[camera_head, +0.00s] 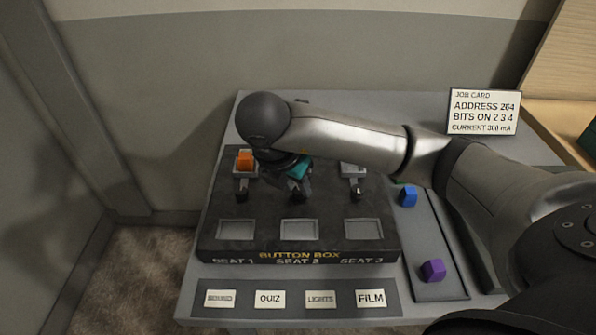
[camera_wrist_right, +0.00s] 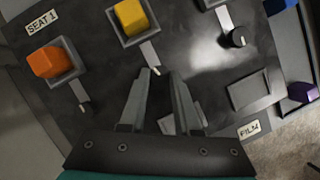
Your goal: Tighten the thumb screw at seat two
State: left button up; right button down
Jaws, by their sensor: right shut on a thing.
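The button box (camera_head: 270,232) is a dark box labelled seat 1 to seat 3. My right gripper (camera_head: 298,190) reaches down over seat two; in the right wrist view its fingers (camera_wrist_right: 162,76) are closed just below the yellow block's strap. They are shut on the seat two thumb screw, which they almost wholly hide. A yellow block (camera_wrist_right: 131,16) sits in the seat two socket. An orange block (camera_head: 244,161) sits in seat 1 and also shows in the wrist view (camera_wrist_right: 45,62). A dark thumb screw (camera_wrist_right: 238,37) shows at seat 3. My left gripper is not in view.
A blue block (camera_head: 408,195) and a purple block (camera_head: 433,270) lie in a strip tray (camera_head: 428,228) at the right. A job card (camera_head: 484,112) stands behind. Word cards (camera_head: 270,299) lie along the front. My right arm crosses above the box's back.

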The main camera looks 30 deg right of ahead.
jog(key=shift+w+r+m+g+h+p, duration=0.25)
jog(key=shift+r+m+g+h+p, duration=0.1)
jog(key=shift+m+p, duration=0.6)
jog(key=shift+f+m+p, duration=0.1)
jog(key=shift+m+p, duration=0.25)
jog(key=shift+m, duration=0.2)
jog(key=c, duration=1)
grip_release()
jog(key=o, duration=0.4)
jog(key=shift+s+f, duration=0.1)
jog(key=shift+f, duration=0.1)
